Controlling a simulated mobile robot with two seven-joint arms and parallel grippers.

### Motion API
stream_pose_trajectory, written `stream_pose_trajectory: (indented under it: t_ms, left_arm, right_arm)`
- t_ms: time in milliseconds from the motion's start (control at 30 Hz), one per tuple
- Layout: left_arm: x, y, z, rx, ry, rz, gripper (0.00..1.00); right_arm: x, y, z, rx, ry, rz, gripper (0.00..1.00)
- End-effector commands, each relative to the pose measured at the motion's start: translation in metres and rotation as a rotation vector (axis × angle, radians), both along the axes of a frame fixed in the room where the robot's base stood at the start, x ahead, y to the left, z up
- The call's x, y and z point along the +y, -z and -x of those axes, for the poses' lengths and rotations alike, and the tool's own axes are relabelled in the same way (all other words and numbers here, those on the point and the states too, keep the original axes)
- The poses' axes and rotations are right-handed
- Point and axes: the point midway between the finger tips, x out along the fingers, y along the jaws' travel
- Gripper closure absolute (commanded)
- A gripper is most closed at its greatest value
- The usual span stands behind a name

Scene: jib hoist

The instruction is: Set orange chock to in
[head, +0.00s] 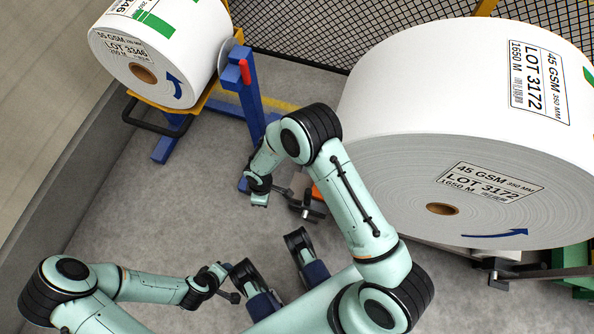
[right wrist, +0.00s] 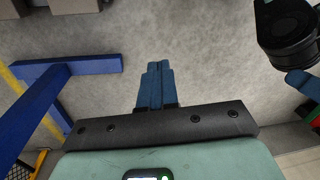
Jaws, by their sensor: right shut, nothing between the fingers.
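A small piece of orange (head: 317,191) shows beside the large right roll, mostly hidden behind my right arm; I take it to be the orange chock, and how it is set cannot be told. A dark metal bracket (head: 306,208) is just below it. My right gripper (right wrist: 155,68) is shut and empty, its blue fingers together above bare floor in the right wrist view. In the head view, the end of my right arm hangs left of the orange piece, apart from it. My left gripper (head: 234,297) is low in the head view, too small to read.
The large white roll LOT 3172 (head: 400,180) fills the right side. A smaller roll LOT 3346 (head: 190,65) rests on a yellow and blue stand (head: 170,140) at upper left. A blue post (head: 250,100) with a red part stands near my right arm. Grey floor is clear at left centre.

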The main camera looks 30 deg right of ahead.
Motion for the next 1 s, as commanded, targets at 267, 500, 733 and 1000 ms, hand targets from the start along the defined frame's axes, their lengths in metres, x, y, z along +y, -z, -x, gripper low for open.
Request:
stream_pose_trajectory:
  t_ms: [267, 500, 733, 1000]
  left_arm:
    - [0.000, 0.000, 0.000, 0.001, 0.000, 0.000, 0.57]
    - [0.000, -0.001, 0.001, 0.003, 0.001, 0.001, 0.57]
    - [-0.001, -0.001, 0.001, 0.004, 0.001, 0.001, 0.57]
    - [-0.001, -0.001, 0.001, 0.004, 0.001, 0.001, 0.57]
  right_arm:
    - [0.094, -0.015, -0.086, -0.307, 0.571, -0.355, 1.00]
    - [0.057, -0.018, -0.127, -0.556, 1.113, -0.233, 1.00]
    - [-0.006, -0.010, -0.075, -0.618, 1.492, 0.219, 1.00]
    - [-0.029, -0.018, -0.011, -0.545, 1.607, 0.591, 1.00]
